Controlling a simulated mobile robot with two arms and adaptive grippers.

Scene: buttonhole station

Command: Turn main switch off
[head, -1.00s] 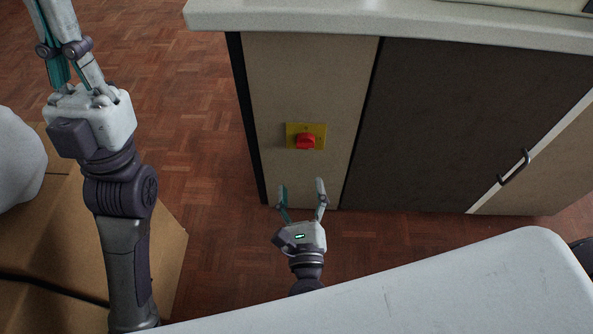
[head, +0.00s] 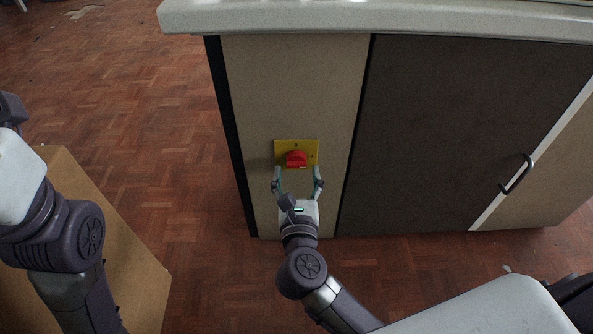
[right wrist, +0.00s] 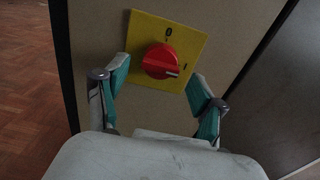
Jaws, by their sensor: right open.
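The main switch is a red rotary knob (head: 296,159) on a yellow plate (head: 311,147), fixed to the beige cabinet panel. In the right wrist view the knob (right wrist: 160,61) has a white mark at its lower right, on the side of the "I" label; "0" is at the top of the plate (right wrist: 143,28). My right gripper (head: 298,179) is open just below the knob in the head view. In the right wrist view its fingers (right wrist: 159,78) stand on either side of the knob, apart from it. Only part of my left gripper's body shows at the left edge; its fingers are out of frame.
A pale worktop (head: 400,22) overhangs the cabinet. A dark cabinet door (head: 440,130) with a metal handle (head: 517,174) is to the right. A cardboard box (head: 125,255) stands at the left. The parquet floor (head: 120,110) between the box and the cabinet is clear.

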